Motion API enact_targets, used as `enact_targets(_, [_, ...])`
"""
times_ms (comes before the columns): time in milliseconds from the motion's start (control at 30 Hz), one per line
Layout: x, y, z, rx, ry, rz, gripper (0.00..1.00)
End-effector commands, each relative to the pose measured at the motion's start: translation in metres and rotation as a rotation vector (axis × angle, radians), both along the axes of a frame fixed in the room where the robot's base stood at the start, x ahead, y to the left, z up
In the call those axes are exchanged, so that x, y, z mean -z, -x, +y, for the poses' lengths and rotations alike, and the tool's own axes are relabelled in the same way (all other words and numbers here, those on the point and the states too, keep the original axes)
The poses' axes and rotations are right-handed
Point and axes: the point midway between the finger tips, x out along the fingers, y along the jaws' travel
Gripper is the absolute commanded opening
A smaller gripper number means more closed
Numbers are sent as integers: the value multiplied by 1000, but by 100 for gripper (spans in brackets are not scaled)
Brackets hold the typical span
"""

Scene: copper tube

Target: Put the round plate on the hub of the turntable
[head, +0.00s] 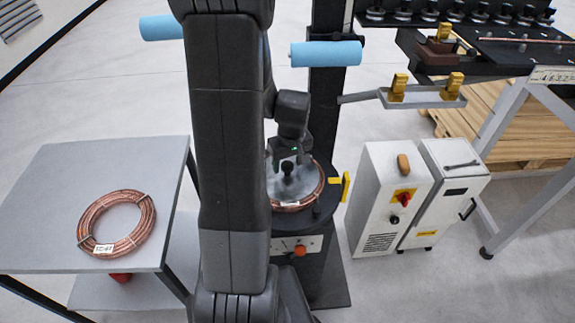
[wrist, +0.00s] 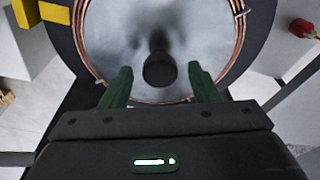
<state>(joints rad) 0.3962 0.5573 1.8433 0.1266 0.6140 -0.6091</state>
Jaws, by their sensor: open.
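The round plate (head: 305,184) is a silvery disc with a dark central knob (head: 287,168). It lies on the turntable (head: 325,207), inside the ring of a copper coil (head: 290,207). The plate also fills the wrist view (wrist: 110,45), with its knob (wrist: 159,70) near the middle. My gripper (head: 289,160) is open over the plate, with nothing held. In the wrist view its two green fingers (wrist: 160,88) are spread to either side of the knob's line, apart from it. The hub is hidden under the plate.
A second copper coil (head: 90,238) lies on the grey table (head: 60,170) at left. A yellow tab (head: 345,186) sticks out at the turntable's right. White cabinets (head: 385,200) stand to its right. Blue rollers (head: 325,53) and a rack hang behind.

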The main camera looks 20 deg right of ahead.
Motion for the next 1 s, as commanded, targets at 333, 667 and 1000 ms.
enact_targets(333, [-66,9,-2,2,2,-5,55])
enact_targets(667, [-99,15,-2,1,1,-1,55])
enact_targets(1000, [-100,15,-2,1,0,0,55])
